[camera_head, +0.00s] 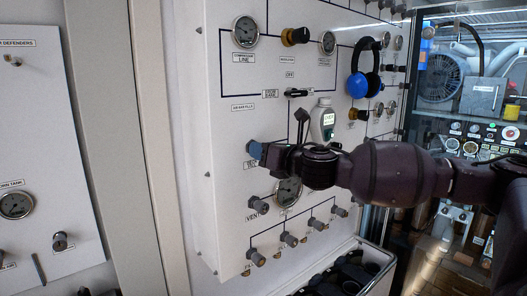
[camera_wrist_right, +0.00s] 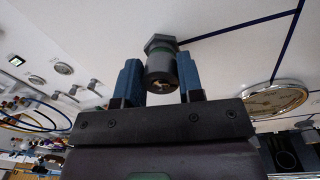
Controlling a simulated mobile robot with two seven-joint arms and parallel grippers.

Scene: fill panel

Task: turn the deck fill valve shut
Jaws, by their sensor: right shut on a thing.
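A dark grey valve knob (camera_wrist_right: 161,72) with a green ring and a hexagonal base sticks out of the white panel in the right wrist view. My right gripper (camera_wrist_right: 160,82) is shut on this knob, with a blue finger on either side of it. In the head view my right gripper (camera_head: 256,150) is against the left part of the panel (camera_head: 222,105), and its blue fingertip shows. There the gripper hides the knob and most of the label below it, so I cannot read which valve it is. My left gripper is not in view.
A round gauge (camera_head: 288,191) sits just below my right wrist. Several small valves (camera_head: 289,239) line the panel's lower part. An open bin (camera_head: 345,275) with dark items stands below.

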